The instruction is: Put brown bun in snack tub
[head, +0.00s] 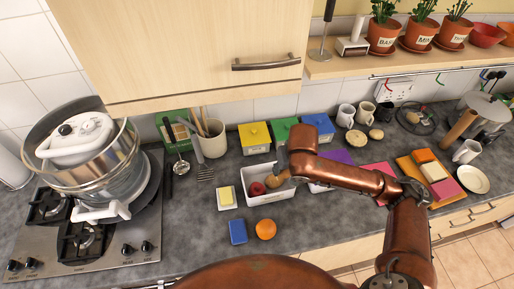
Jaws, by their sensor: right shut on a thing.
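The snack tub (272,209) is a white open box on the grey counter, near the middle of the head view. A round red fruit (257,188) lies inside it at the left. The brown bun (275,182) shows at the tub's opening, beside the red fruit. My right gripper (284,171) reaches in from the right over the tub and is shut on the brown bun. The fingers are small and partly hidden, and I cannot tell whether the bun touches the tub floor. My left gripper is not in view.
An orange (265,229) and a blue block (238,231) lie in front of the tub. A butter dish (226,198) stands left of it. Yellow (254,137), green and blue boxes stand behind. A hob with a large pot (110,180) is at the left.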

